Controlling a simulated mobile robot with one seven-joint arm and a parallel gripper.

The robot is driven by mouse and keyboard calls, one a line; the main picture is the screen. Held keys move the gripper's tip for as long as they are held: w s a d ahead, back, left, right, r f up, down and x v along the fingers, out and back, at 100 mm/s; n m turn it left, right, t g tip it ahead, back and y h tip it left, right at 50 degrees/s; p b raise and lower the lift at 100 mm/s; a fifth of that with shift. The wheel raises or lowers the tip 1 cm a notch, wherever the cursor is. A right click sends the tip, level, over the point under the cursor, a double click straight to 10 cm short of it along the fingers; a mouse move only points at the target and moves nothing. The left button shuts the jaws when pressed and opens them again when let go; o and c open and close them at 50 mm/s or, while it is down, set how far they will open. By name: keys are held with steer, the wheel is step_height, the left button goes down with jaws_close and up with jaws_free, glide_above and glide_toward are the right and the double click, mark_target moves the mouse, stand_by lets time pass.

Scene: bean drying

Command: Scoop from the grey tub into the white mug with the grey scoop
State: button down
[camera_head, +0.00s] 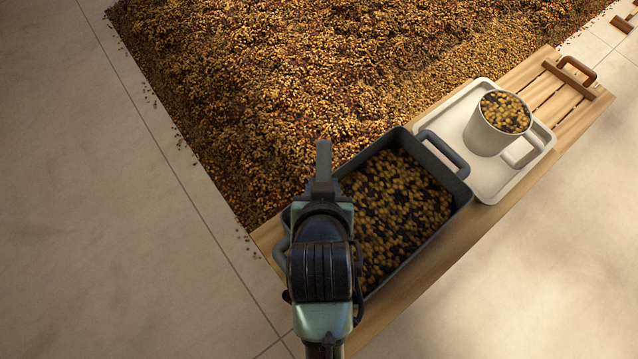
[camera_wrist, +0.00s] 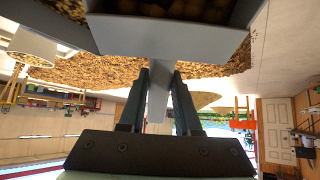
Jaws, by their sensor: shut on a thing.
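My gripper (camera_wrist: 157,95) is shut on the grey handle of the scoop (camera_wrist: 157,98). In the head view a grey bar (camera_head: 323,160) juts past my gripper, apparently part of the scoop; I cannot make out a bowl there. The grey tub (camera_head: 462,205) holds dark and tan beans. My gripper is over its left side and hides part of it. A grey body with beans behind its edge fills the top of the wrist view; I cannot tell whether the scoop is loaded. The white mug (camera_head: 487,137) stands upright right of the tub, with beans near its rim.
The mug stands on a white tray (camera_head: 485,187). Tray and tub rest on a wooden board (camera_head: 428,268) with a brown handle (camera_head: 577,72) at its far right end. A wide bed of beans (camera_head: 260,80) lies behind. The pale floor (camera_head: 100,230) at left is clear.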

steer(key=w+d+r+m+h+p, duration=0.4)
steer(key=w+d, duration=0.1)
steer(key=d, duration=0.5)
steer(key=w+d+r+m+h+p, duration=0.4)
steer(key=w+d+r, duration=0.1)
steer(key=d, duration=0.5)
step_height(320, 180, down, 19)
steer(key=b, duration=1.3)
steer(key=shift+w+a, duration=0.15)
steer(key=shift+a+r, duration=0.1)
